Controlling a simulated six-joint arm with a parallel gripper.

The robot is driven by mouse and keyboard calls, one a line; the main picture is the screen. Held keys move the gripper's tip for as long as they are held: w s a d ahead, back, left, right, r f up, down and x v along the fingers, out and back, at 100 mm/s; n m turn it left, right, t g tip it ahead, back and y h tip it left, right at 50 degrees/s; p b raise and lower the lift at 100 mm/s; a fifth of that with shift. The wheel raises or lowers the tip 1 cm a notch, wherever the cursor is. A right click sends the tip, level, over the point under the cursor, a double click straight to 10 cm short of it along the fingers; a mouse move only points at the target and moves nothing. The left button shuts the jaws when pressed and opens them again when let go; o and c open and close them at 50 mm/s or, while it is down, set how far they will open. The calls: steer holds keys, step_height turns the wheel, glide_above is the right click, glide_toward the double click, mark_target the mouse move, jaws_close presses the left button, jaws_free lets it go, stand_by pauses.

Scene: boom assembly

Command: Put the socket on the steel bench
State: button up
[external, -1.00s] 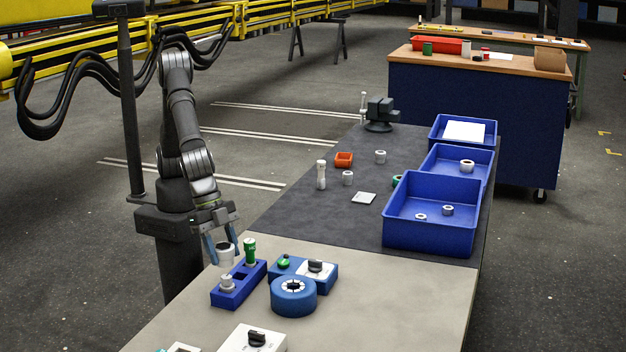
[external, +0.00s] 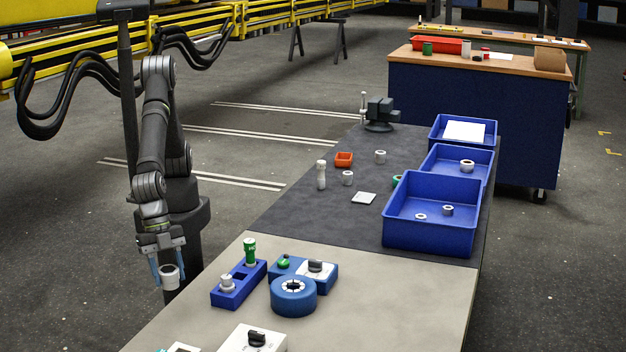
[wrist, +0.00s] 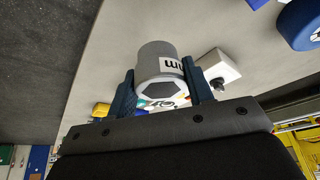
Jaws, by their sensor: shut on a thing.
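My gripper (external: 168,272) is shut on the socket (external: 169,276), a short grey-white cylinder with a dark opening on top in the external view. In the wrist view the socket (wrist: 160,68) sits between the two blue fingers, with a dark-lettered label on its side. The gripper holds it in the air left of the bench's near end. The steel bench (external: 400,300) has a light grey near surface; a dark grey surface (external: 310,215) covers the far part.
A blue block (external: 236,288) with a green-topped piece, a blue round fixture (external: 293,297) and a white switch box (external: 254,340) stand on the near surface. Blue bins (external: 430,238) line the far right. The near surface's right side is clear.

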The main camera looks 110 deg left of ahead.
steer(key=w+f, duration=0.2)
steer(key=w, duration=0.1)
steer(key=w+a+f, duration=0.1)
steer(key=w+f, duration=0.1)
steer(key=w, duration=0.2)
steer(key=w+a+f, duration=0.1)
steer(key=w+f, duration=0.2)
steer(key=w, duration=0.1)
steer(key=shift+w, duration=0.1)
steer(key=shift+f, duration=1.9)
steer(key=shift+f, duration=0.1)
steer(key=o, duration=1.1)
steer(key=shift+f, duration=0.1)
steer(key=v, duration=1.2)
steer(key=shift+r, duration=0.2)
steer(key=shift+f, duration=0.1)
